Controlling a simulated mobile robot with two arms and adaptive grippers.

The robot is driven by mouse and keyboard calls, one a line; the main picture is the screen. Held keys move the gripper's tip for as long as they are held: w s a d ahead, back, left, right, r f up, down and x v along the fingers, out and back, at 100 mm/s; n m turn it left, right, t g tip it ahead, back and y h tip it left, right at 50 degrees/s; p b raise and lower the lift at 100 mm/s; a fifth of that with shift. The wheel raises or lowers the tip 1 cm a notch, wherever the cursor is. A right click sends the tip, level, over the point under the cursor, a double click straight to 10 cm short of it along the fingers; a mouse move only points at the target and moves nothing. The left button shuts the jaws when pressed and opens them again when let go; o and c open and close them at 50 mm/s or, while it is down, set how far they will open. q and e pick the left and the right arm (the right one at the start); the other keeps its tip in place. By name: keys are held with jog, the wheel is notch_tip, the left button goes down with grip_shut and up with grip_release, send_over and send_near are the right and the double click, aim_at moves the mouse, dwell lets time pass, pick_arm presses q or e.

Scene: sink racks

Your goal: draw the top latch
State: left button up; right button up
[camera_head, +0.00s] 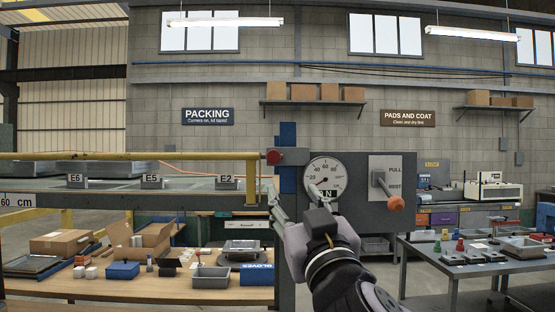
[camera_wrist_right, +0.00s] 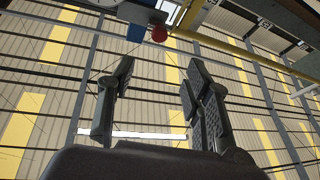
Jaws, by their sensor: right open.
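A red knob (camera_head: 273,157) sits at the left end of a grey block (camera_head: 295,156) beside an upright blue bar (camera_head: 288,185). It looks like the top latch. My right gripper (camera_head: 277,204) points upward below the red knob, apart from it and empty. In the right wrist view, the two fingers of the gripper (camera_wrist_right: 157,78) are spread, and the red knob (camera_wrist_right: 159,34) shows beyond their tips, with the blue bar (camera_wrist_right: 137,31) beside it. My left gripper is out of view.
A yellow rail (camera_head: 130,156) runs left of the latch. A wooden bench (camera_head: 150,290) with boxes stands below.

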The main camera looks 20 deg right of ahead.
aim_at(275, 158)
jog(key=p+x, duration=0.7)
jog(key=x, duration=0.9)
jog(key=shift+d+r+p, duration=0.1)
jog(key=shift+r+p, duration=0.1)
jog(key=shift+p, duration=0.1)
jog(key=shift+w, duration=0.55)
jog(key=shift+c, duration=0.5)
grip_shut()
